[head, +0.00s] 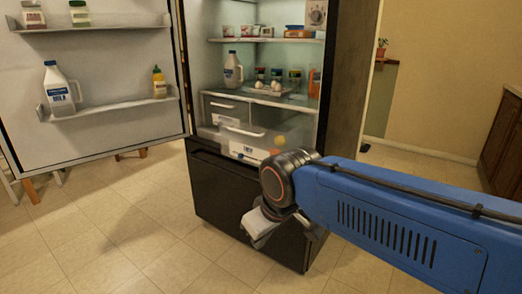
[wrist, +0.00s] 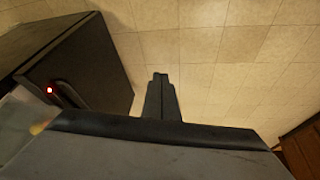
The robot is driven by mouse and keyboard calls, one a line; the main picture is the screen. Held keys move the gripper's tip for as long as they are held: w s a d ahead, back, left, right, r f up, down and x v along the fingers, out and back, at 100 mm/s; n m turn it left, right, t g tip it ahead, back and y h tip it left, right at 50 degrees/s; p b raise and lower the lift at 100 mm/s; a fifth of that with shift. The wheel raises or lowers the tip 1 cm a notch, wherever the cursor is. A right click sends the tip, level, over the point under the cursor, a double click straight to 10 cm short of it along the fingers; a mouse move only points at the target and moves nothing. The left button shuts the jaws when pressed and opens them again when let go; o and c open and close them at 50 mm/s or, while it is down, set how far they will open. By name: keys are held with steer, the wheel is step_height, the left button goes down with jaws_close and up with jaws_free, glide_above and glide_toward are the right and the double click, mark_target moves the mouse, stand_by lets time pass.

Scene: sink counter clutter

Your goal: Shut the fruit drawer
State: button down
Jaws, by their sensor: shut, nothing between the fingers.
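The fruit drawer (head: 243,139) is the lower clear drawer with a white front inside the open fridge. It stands pulled out past the drawer behind it, and round yellow and orange fruit (head: 278,141) shows in it. My wrist partly hides its right side. A pale clear corner, probably of this drawer (wrist: 17,118), shows at the left edge of the wrist view. My gripper (head: 262,232) hangs in front of the fridge's black lower front, below and right of the drawer, apart from it. Its fingers (wrist: 160,80) are closed together and empty, over floor tiles.
The fridge door (head: 100,60) stands wide open at left, its shelves holding a milk jug (head: 60,90) and bottles. Another drawer (head: 226,108) sits behind the fruit drawer. The black lower fridge front (head: 225,195) is close to my gripper. The tiled floor in front is clear.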

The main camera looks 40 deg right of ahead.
steer(key=w+d+r+n+g+h, duration=0.1)
steer(key=w+d+r+n, duration=0.2)
steer(key=w+r+n, duration=0.25)
steer(key=w+d+r+n+h, duration=0.1)
steer(key=w+d+r+n, duration=0.35)
steer(key=w, duration=0.25)
steer(key=n+g+h, duration=0.2)
steer(key=n, duration=0.9)
glide_toward(269, 148)
steer(key=s+a+r, duration=0.1)
steer(key=s+a, duration=0.3)
steer(key=a, duration=0.2)
steer(key=w+d+f, duration=0.1)
steer(key=d+f, duration=0.1)
steer(key=f, duration=0.1)
steer(key=d+f, duration=0.2)
steer(key=f, duration=0.1)
steer(key=w+d+f, duration=0.1)
steer(key=d+f, duration=0.1)
steer(key=shift+w+d+f, duration=0.15)
steer(key=shift+w+f, duration=0.15)
steer(key=shift+f, duration=0.1)
steer(key=shift+w+d, duration=0.3)
steer(key=shift+d, duration=0.4)
